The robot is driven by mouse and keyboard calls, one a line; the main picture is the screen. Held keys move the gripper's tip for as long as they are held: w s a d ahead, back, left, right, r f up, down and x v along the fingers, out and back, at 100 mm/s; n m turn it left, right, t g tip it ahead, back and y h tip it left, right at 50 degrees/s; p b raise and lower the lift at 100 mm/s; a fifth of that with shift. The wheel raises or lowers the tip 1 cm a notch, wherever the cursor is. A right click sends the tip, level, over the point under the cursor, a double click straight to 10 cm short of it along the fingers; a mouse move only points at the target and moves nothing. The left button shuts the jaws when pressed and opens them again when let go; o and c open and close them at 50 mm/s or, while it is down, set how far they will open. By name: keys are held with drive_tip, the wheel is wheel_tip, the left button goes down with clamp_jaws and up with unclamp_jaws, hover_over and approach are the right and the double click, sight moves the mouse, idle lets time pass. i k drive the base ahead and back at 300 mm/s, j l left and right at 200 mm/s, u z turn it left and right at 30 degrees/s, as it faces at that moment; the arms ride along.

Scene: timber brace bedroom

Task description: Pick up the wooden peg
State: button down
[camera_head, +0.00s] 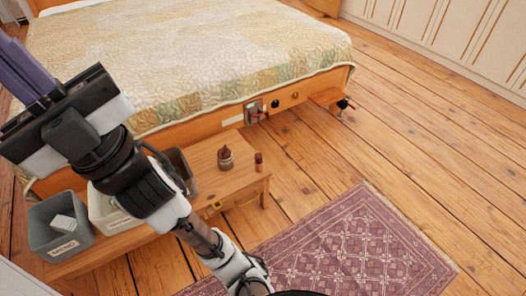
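A small reddish-brown upright cylinder (258,162), which looks like the wooden peg, stands near the right end of a low wooden bench (205,178). Its details are too small to make out. My gripper (20,68) is at the upper left of the view, raised in front of the bed and well apart from the cylinder. Its bluish-purple fingers run out toward the left edge of the picture. The gap between them and anything in it cannot be made out.
Grey (60,248) and white (100,212) bins sit at the bench's left. A patterned rug (350,245) and bare floor lie right.

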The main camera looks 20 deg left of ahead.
sight(259, 156)
drive_tip(key=i+j+z, duration=0.15)
drive_tip(key=i+j, duration=1.05)
drive_tip(key=j, duration=0.1)
